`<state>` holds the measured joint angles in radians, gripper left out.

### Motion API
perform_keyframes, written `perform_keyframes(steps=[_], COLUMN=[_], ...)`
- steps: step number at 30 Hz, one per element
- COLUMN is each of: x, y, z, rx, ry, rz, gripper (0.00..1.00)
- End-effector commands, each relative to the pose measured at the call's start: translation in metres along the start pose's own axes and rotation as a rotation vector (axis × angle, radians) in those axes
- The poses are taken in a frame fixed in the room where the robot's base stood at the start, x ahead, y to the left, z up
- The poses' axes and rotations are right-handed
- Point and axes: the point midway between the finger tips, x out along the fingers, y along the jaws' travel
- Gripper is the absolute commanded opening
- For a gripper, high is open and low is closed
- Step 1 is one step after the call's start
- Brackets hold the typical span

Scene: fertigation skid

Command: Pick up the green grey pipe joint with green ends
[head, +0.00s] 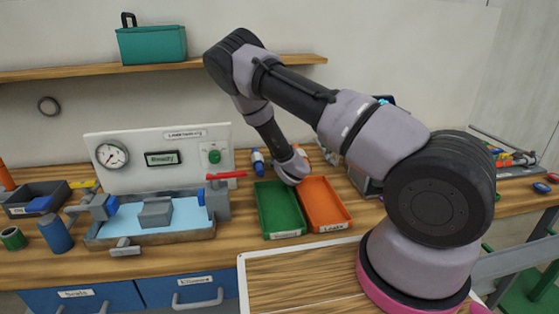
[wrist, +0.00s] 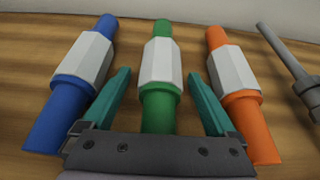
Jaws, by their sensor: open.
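In the wrist view, the pipe joint with green ends (wrist: 160,65) has a light grey faceted middle and lies on the wooden surface between my open fingers. My gripper (wrist: 161,90) has one teal finger on each side of it, with a visible gap on both sides. The near green end is partly hidden behind the gripper's dark body. In the head view, my gripper (head: 294,168) is low at the back of the bench, behind the trays, and the green joint is hidden there.
A blue-ended joint (wrist: 85,58) lies close on the left and an orange-ended joint (wrist: 236,68) close on the right. A grey rod-like part (wrist: 290,55) is farther right. A green tray (head: 281,209) and an orange tray (head: 326,204) stand in front of my gripper.

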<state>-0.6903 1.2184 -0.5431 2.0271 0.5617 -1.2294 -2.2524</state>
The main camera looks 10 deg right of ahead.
Motion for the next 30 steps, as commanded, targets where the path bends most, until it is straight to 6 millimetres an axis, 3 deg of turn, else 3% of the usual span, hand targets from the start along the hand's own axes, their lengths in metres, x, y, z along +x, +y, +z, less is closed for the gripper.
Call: perform_keyframes(steps=[5,6,13,22,30], x=[0.001,0.001,0.000,-0.002,-0.021], y=[0.000,0.000,0.000,0.000,0.001], z=[0.000,0.000,0.000,0.006,0.052], rx=[0.000,0.000,0.000,0.000,0.001], ry=[0.000,0.000,0.000,-0.002,-0.004], rz=[0.000,0.000,0.000,0.000,0.001], gripper=[0.93,0.89,0.01,0.00,0.00])
